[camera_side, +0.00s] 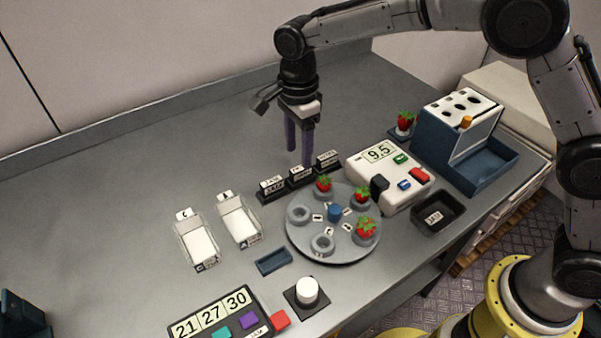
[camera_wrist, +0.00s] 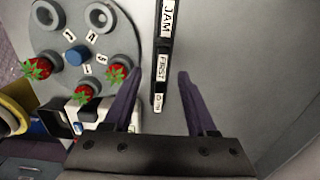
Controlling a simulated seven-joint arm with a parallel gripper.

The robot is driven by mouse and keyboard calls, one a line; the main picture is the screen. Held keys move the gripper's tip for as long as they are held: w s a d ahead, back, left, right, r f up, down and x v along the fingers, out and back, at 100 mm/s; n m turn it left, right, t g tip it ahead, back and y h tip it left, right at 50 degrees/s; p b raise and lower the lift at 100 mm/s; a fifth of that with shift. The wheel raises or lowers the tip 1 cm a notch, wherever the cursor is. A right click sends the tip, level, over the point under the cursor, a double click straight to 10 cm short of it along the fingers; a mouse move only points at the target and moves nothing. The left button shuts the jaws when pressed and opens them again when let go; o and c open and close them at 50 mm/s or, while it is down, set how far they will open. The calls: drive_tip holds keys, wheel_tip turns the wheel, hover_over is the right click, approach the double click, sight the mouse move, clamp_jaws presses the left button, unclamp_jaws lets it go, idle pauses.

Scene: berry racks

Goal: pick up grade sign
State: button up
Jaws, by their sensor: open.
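The grade signs stand in a row in a black rack in the side view: the JAM sign (camera_side: 272,185) at the left, a middle sign (camera_side: 301,174), and a third sign (camera_side: 327,160) at the right. In the wrist view I read JAM (camera_wrist: 167,18) and FIRST (camera_wrist: 162,67); the third sign (camera_wrist: 158,102) is too small to read. My gripper (camera_side: 299,156) is open and empty, pointing down at the rack from behind. In the wrist view its purple fingers (camera_wrist: 160,76) lie on either side of the row, apart from the signs.
A round grey turntable (camera_side: 333,252) with strawberries and empty cups stands in front of the rack. A white scale (camera_side: 390,175) reading 9.5 is to the right. Two clear trays (camera_side: 197,240) marked C and A are at the left. The table behind the rack is clear.

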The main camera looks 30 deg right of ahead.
sight(298, 169)
drive_tip(key=shift+w+f, duration=0.2)
drive_tip(key=shift+f, duration=2.45)
clamp_jaws()
